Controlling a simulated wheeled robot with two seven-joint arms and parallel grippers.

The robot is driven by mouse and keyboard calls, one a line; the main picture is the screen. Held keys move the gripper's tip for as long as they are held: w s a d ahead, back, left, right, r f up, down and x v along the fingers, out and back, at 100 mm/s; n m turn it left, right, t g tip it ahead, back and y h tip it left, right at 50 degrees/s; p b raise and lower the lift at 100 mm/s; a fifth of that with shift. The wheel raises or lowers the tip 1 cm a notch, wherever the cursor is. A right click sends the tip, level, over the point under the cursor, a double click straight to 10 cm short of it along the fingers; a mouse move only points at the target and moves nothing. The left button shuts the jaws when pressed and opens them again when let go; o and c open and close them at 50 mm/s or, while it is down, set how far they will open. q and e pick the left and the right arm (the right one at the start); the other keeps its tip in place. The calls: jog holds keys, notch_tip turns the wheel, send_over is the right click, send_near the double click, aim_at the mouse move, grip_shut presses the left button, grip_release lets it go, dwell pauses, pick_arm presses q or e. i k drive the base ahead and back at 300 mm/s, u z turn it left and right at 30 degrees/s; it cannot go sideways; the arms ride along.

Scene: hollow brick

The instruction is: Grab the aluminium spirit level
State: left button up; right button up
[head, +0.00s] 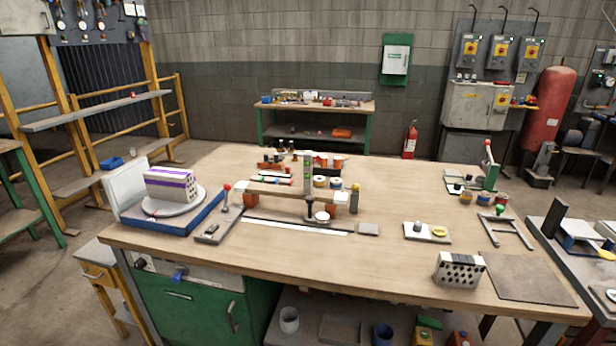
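A narrow grey upright bar (307,172) with small green patches stands at the middle of the wooden workbench (400,275), by a beige plank. It may be the aluminium spirit level, but it is too small to be sure. A long pale flat strip (297,228) lies on a dark strip in front of it; I cannot tell whether this is a level or a rule. Neither of my grippers shows in the head view.
A purple-striped block (170,184) sits on a round turntable at the left. A hollow brick (459,268) stands front right beside a dark mat (520,279). The beige plank (285,191) stands raised mid-bench. The front middle of the bench is clear.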

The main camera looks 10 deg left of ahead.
aim_at(307, 162)
jog(key=k, duration=0.55)
jog(key=z, duration=0.9)
jog(key=i, duration=1.6)
jog(key=u, duration=0.8)
